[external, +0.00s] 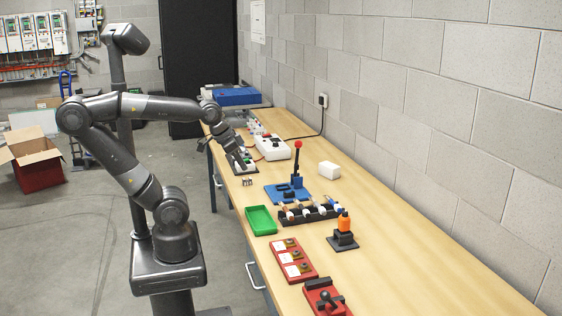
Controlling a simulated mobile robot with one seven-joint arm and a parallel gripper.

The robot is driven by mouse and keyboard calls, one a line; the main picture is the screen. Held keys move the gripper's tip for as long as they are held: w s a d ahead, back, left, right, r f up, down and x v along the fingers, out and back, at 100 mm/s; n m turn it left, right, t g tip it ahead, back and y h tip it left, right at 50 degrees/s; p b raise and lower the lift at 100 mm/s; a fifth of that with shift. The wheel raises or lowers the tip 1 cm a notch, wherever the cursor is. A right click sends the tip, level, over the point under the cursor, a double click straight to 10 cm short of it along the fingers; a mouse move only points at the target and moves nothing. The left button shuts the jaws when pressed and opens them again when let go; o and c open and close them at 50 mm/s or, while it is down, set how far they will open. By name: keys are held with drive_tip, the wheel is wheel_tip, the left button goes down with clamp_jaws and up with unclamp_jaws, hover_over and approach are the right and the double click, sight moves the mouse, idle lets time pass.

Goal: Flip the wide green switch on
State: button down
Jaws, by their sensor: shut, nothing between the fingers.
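My gripper (241,166) is shut and empty. It points down at the near-left edge of the wooden bench, over a small dark-based panel (245,171). A small patch of green (247,155) shows on this panel right beside the fingers. It may be the wide green switch, but it is too small and too covered by the gripper to tell its shape or position. I cannot tell whether the fingertips touch the panel.
A white box with a dark knob (272,147) stands just right of my gripper. Nearer are a blue base with a red-knobbed lever (288,192), a green tray (261,220), a black rack (308,214) and red panels (293,262). The bench's right side is mostly clear along the block wall.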

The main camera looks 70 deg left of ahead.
drive_tip(key=w+a+r+g, duration=0.1)
drive_tip(key=w+a+r, duration=0.1)
drive_tip(key=w+a, duration=0.75)
drive_tip(key=w+a+r+g, duration=0.1)
drive_tip(key=w+a+r, duration=0.35)
drive_tip(key=a, duration=0.85)
drive_tip(key=s+a+f, duration=0.1)
drive_tip(key=a+f, duration=0.2)
drive_tip(key=a, duration=0.8)
drive_tip(key=s+a+f+g, duration=0.1)
drive_tip(key=a+f, duration=0.3)
drive_tip(key=a, duration=0.7)
drive_tip(key=s+a+f, duration=0.1)
drive_tip(key=a+f, duration=0.3)
drive_tip(key=a, duration=0.7)
drive_tip(key=shift+f, duration=0.25)
drive_tip(key=x, duration=1.4)
drive_tip(key=shift+s, duration=0.25)
